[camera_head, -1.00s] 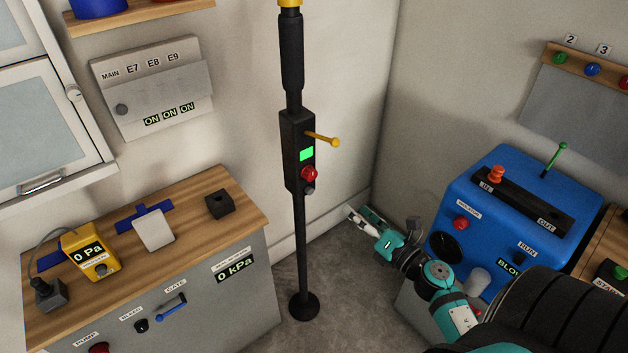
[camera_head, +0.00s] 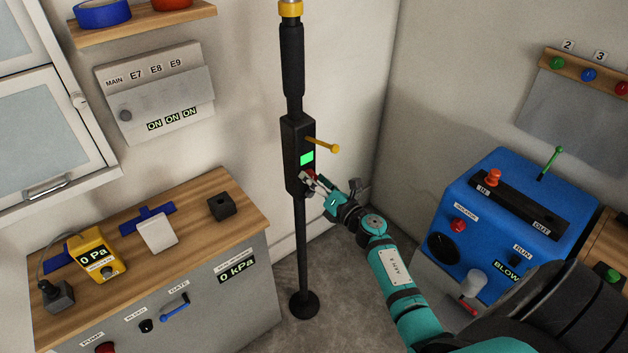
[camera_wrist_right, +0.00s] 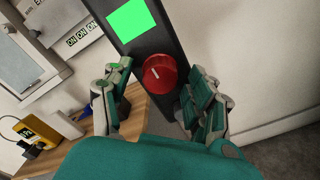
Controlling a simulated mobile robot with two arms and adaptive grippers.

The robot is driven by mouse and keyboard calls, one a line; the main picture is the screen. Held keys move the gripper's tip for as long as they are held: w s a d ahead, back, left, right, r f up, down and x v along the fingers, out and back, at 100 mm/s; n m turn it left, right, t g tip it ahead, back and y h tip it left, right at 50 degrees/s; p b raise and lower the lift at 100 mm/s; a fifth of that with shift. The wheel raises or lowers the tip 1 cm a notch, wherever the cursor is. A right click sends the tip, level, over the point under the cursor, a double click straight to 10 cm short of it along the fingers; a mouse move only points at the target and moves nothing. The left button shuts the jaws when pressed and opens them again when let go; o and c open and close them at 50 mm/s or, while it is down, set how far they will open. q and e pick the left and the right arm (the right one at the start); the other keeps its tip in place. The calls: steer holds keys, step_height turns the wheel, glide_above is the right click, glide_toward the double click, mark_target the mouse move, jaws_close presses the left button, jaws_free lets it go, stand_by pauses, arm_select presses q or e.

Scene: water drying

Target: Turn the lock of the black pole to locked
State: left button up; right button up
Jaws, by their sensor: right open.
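The black pole (camera_head: 301,240) stands upright on a round base, with a black box (camera_head: 293,155) partway up. On the box are a green screen (camera_head: 307,158), a yellow lever (camera_head: 322,145) and a red knob. In the right wrist view the red knob (camera_wrist_right: 159,73) shows a white mark pointing to the upper left, below the green screen (camera_wrist_right: 130,19). My right gripper (camera_head: 309,180) is open, its fingers to either side of the knob in the wrist view (camera_wrist_right: 160,95); I cannot tell whether they touch it. In the head view the gripper partly hides the knob. My left gripper is not in view.
A wood-topped bench (camera_head: 190,210) with a yellow gauge (camera_head: 95,256) stands left of the pole. A blue machine (camera_head: 470,215) stands to the right. White walls are behind; the floor around the pole's base is clear.

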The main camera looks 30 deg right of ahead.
steer(key=shift+w, duration=0.1)
steer(key=c, duration=1.1)
steer(key=shift+c, duration=0.2)
steer(key=shift+m, duration=0.3)
steer(key=m+p, duration=0.4)
steer(key=m, duration=1.3)
steer(key=shift+p, duration=0.35)
steer(key=shift+m, duration=0.3)
